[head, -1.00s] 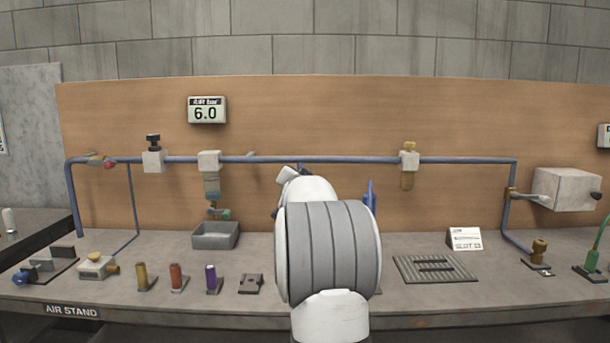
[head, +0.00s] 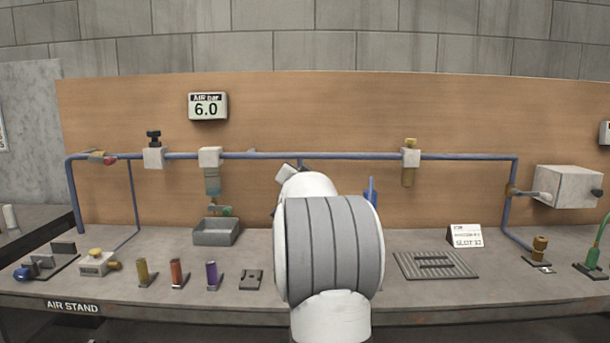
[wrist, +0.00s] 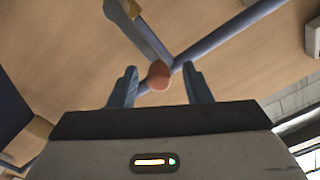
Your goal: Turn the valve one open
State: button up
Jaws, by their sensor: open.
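My gripper (wrist: 160,88) is open in the wrist view, its two blue fingers apart. A round copper-coloured part (wrist: 159,75) shows between the fingertips, where blue pipe (wrist: 225,35) and a grey-blue bar (wrist: 150,35) meet. I cannot tell whether the fingers touch it, or whether it belongs to valve one. In the head view my arm covers the middle of the bench and hides the gripper and this part. No label naming valve one is readable. A red-handled fitting (head: 108,160) sits on the blue pipe at the far left.
The blue pipe (head: 330,156) runs along the wooden board. A gauge (head: 207,107) reads 6.0. A grey tray (head: 215,232), coloured cylinders such as a purple one (head: 212,275), and a ribbed plate (head: 436,265) stand on the bench. A blue upright part (head: 371,193) is just right of my arm.

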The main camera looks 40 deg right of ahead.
jog(key=v, duration=0.6)
jog(key=shift+s+a, duration=0.2)
jog(key=shift+s, duration=0.1)
jog(key=shift+a, duration=0.1)
